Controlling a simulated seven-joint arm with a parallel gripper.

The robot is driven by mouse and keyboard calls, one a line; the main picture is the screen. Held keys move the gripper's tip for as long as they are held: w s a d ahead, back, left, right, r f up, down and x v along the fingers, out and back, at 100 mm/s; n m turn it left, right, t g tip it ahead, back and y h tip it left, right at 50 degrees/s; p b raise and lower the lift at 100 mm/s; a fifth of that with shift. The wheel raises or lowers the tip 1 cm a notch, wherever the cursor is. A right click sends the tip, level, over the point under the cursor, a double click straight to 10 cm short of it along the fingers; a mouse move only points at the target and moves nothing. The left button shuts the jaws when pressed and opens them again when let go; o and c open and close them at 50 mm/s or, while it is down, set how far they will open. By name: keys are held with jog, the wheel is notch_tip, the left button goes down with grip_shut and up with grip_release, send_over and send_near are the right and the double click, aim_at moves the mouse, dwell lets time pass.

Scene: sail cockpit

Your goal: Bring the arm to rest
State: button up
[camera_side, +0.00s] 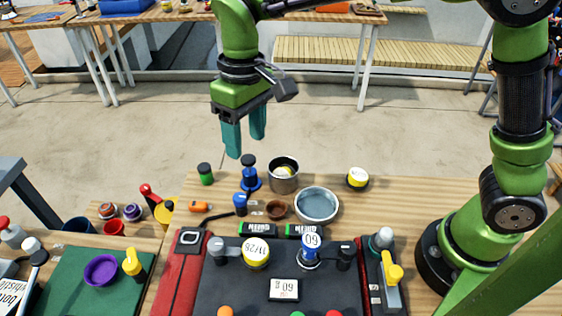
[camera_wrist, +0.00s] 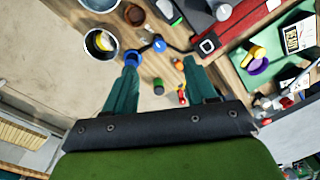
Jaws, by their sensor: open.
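My gripper (camera_side: 244,138) hangs above the far edge of the wooden table in the side view, its two teal fingers apart with nothing between them. It also shows in the wrist view (camera_wrist: 164,80), with the fingers spread over the table. My arm is green and rises from a base at the right of the side view. The fingertips are clear of the things below, such as a blue-and-black piece (camera_side: 249,175) and a green cylinder with a black top (camera_side: 205,173).
A dark panel (camera_side: 330,291) with several knobs lies in front. Open floor (camera_side: 150,140) lies behind.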

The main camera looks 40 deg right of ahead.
jog(key=s+d+r+m+t, duration=0.2)
jog(key=s+d, duration=0.4)
jog(key=d, duration=0.3)
jog(key=s+d+r+m+t+y, duration=0.1)
jog(key=s+d+m+t, duration=0.3)
jog(key=s+d, duration=0.3)
jog(key=d+t, duration=0.1)
jog(key=d, duration=0.2)
jog(key=shift+s+r+m+t, duration=0.3)
jog(key=shift+r+m+t, duration=0.05)
jog(key=shift+m+t, duration=0.05)
